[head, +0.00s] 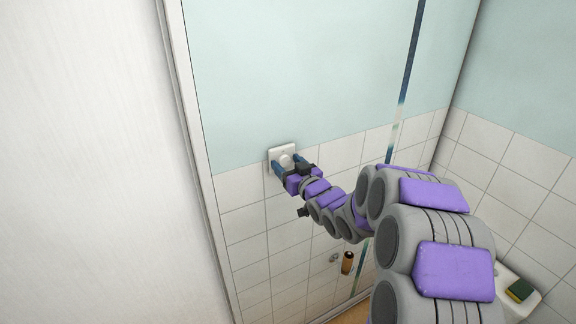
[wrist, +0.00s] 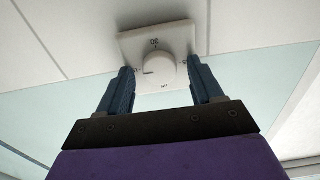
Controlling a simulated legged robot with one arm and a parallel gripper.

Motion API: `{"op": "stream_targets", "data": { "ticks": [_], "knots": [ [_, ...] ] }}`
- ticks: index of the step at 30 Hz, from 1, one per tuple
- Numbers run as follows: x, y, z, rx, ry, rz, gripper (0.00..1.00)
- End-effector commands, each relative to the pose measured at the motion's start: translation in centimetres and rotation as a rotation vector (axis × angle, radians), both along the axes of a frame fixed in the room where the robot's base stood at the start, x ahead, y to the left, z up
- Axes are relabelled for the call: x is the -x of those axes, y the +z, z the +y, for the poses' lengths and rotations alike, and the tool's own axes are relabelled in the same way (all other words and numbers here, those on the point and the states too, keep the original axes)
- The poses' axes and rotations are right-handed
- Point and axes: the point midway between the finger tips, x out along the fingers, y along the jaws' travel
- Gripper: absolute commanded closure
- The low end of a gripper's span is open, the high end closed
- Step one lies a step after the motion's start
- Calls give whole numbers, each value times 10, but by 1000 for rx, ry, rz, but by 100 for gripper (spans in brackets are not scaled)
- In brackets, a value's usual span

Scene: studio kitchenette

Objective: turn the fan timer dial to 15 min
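The fan timer dial (wrist: 160,70) is a round white knob on a square white wall plate (wrist: 133,42). A dark line shows on the left of the knob's face. A number, seemingly 30, shows on the plate above it in the wrist view; other markings are too small or covered to read. In the head view the plate (head: 275,153) is on the wall where paint meets tiles. My gripper (wrist: 160,67) is open, one blue finger on each side of the knob, with gaps visible. It reaches the plate in the head view (head: 288,164).
A white panel (head: 80,160) fills the left, with a frame edge beside the tiled wall (head: 245,225). A brown cylindrical object (head: 347,262) is low on the wall. A green and yellow sponge (head: 520,290) lies on a white surface at lower right.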

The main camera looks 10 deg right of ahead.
Motion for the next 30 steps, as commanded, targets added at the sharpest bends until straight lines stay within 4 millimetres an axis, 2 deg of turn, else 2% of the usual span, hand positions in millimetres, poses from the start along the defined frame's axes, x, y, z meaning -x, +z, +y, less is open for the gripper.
{"op": "stream_targets", "data": {
  "ticks": [7,11,27,30],
  "knots": [
    [1,0,0,0,0,0,34],
    [10,-1,-4,1,-1,2,34],
    [104,-1,-36,2,-4,2,34],
    [113,-3,-38,-3,-3,-1,34]
  ]
}}
